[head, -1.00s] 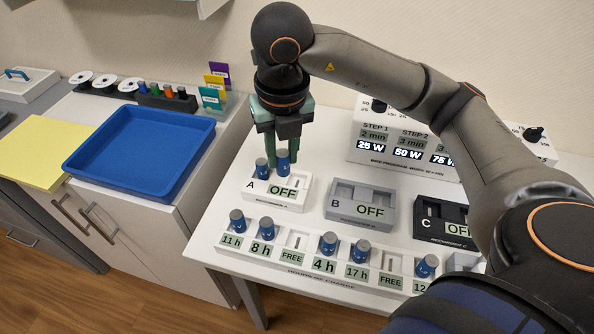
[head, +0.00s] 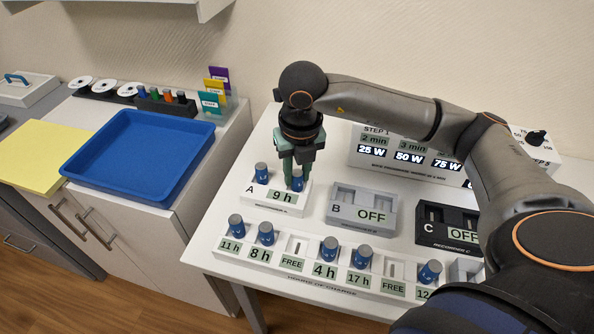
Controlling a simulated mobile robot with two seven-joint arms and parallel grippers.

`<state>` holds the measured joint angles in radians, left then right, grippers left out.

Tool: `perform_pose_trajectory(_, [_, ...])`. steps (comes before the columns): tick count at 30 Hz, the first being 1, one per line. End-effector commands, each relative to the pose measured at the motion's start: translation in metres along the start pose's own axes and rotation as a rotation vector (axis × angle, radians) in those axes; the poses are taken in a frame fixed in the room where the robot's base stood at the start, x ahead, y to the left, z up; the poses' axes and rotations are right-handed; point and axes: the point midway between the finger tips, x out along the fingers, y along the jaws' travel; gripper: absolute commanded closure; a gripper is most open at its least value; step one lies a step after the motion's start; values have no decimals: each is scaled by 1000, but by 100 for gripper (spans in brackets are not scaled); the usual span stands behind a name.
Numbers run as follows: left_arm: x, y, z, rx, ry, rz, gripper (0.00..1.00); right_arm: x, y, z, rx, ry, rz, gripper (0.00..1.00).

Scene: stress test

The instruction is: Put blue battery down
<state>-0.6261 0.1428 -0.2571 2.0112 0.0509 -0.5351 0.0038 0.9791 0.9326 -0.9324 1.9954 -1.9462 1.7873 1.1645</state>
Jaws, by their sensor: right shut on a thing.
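My right gripper (head: 295,170) points down at the right slot of white recharger A (head: 258,189). It is shut on a blue battery (head: 297,181) with a grey top, which stands in or at that slot; how deep it sits I cannot tell. Another blue battery (head: 261,173) stands in the left slot of A. The display of A reads 9 h. Grey recharger B (head: 361,209) reads OFF and its slots look empty. Dark recharger C (head: 430,228) also reads OFF. My left gripper is not in view.
A white charge rack (head: 297,259) in front holds several blue batteries; two of its places read FREE. A white panel (head: 365,142) with watt displays stands behind, partly under my right arm. A blue tray (head: 140,157) and yellow sheet (head: 45,157) lie on the left counter.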

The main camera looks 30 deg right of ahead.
Motion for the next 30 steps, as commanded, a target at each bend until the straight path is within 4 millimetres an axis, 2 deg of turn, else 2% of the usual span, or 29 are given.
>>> perform_pose_trajectory(4, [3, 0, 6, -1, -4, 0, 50, 5, 0, -1, 0, 0, 0, 100])
perform_pose_trajectory(5, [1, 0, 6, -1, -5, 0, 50, 3, 0, 0, 0, 0, 0, 67])
perform_pose_trajectory(12, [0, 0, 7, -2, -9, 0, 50, 3, 0, 0, 0, 1, 0, 40])
perform_pose_trajectory(19, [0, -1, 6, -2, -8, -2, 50, 2, 0, 0, 0, 1, 0, 40])
perform_pose_trajectory(23, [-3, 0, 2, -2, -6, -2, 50, -4, 0, 0, 0, -1, 1, 40])
perform_pose_trajectory(26, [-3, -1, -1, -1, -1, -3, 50, -20, 1, 1, 0, -3, 3, 40])
perform_pose_trajectory(30, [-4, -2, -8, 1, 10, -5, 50, -51, 1, 1, 0, -4, 4, 40])
